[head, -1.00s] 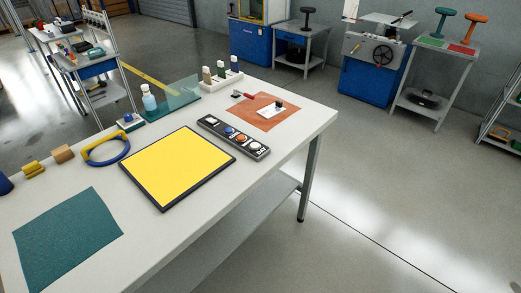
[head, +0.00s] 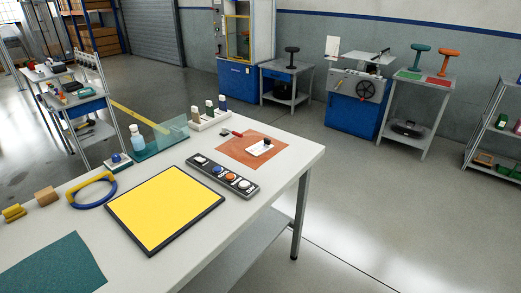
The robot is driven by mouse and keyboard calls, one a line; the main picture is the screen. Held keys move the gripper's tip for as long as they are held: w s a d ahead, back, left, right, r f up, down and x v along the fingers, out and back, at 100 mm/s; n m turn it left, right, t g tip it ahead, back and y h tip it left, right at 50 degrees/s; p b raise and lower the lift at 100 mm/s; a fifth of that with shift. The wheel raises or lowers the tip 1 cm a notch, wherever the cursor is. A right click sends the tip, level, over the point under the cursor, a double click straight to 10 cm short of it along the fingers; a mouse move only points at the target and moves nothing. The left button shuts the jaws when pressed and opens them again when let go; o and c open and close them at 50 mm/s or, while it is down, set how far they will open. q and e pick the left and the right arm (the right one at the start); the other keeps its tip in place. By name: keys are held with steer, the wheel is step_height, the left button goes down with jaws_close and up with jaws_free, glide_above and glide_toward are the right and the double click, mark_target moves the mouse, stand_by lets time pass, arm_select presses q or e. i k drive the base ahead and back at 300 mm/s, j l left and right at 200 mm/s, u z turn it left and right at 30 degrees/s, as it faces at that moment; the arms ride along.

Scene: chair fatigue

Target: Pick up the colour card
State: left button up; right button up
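No thing in the head view is plainly marked as the colour card. A small white card (head: 256,150) with a dark object on it lies on the orange mat (head: 236,153) at the far right end of the workbench. A bright yellow panel (head: 165,207) with a dark frame lies flat at the middle of the bench. A small red-handled tool (head: 236,133) lies by the mat's back corner. Neither of my grippers shows in the view.
The workbench (head: 240,208) also holds a dark button strip (head: 224,175), a yellow-and-blue ring (head: 92,190), a teal mat (head: 55,266), a bottle (head: 138,140) and a bottle rack (head: 209,118). Floor right of the bench is clear. Stands and a blue machine (head: 352,112) line the wall.

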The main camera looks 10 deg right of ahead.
mark_target(258, 149)
steer(key=i+l+z, duration=0.4)
steer(key=l, duration=0.15)
steer(key=i+l+z, duration=0.35)
steer(key=l, duration=0.15)
